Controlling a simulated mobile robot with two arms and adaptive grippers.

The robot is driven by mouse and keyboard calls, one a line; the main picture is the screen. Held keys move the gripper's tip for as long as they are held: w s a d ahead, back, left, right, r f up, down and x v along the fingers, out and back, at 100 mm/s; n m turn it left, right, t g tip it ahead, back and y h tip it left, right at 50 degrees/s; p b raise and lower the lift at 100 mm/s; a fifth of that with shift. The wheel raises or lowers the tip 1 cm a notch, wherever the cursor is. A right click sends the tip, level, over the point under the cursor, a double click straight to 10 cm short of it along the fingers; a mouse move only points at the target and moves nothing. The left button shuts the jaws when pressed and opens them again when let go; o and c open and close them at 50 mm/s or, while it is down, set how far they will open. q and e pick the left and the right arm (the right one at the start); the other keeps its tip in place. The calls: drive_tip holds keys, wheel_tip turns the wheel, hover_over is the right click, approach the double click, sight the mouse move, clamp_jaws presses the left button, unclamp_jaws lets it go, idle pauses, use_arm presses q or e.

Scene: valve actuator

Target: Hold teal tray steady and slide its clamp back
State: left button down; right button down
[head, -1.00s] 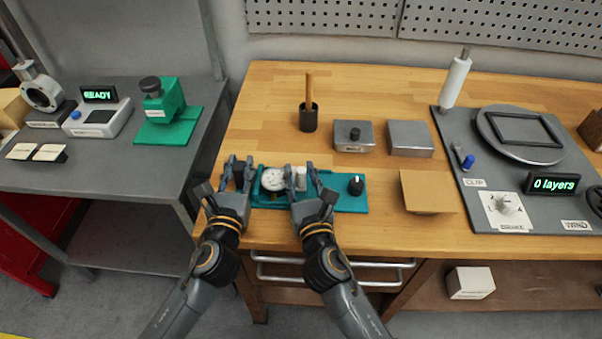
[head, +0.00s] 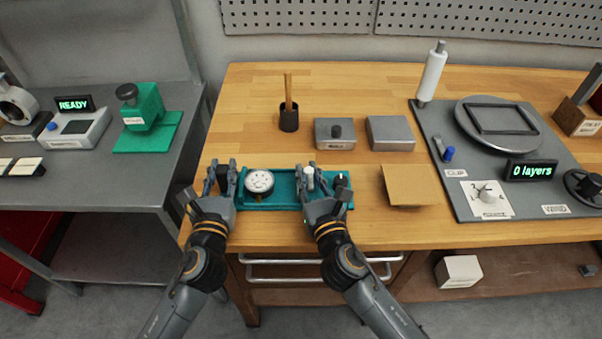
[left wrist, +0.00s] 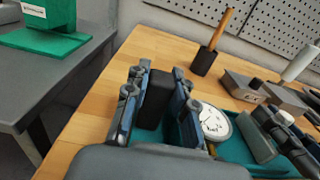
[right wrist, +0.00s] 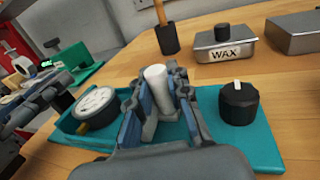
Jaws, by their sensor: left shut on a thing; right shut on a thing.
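The teal tray (head: 284,189) lies along the bench's front edge. A white round gauge (head: 260,182) sits toward its left part. My left gripper (head: 222,180) is shut on a black block (left wrist: 153,100) at the tray's left end. My right gripper (head: 309,181) is shut on the clamp (right wrist: 158,86), whose white cylindrical top shows between the fingers; its base is mostly hidden. The clamp stands upright, apart from the gauge and close to a black knob (right wrist: 239,103) at the tray's right end.
Behind the tray stand a black cup with a wooden-handled tool (head: 289,115), a tin labelled WAX (head: 335,135) and a grey box (head: 390,133). A tan pad (head: 409,185) lies to the right. Bare wood separates the tray from these.

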use_arm(q)
drive_tip(key=shift+a, duration=0.1)
use_arm(e)
drive_tip(key=shift+d, duration=0.1)
drive_tip(key=c, duration=1.2)
unclamp_jaws()
drive_tip(key=v, duration=1.2)
use_arm(q)
drive_tip(key=c, duration=1)
unclamp_jaws()
drive_tip(key=shift+c, duration=0.2)
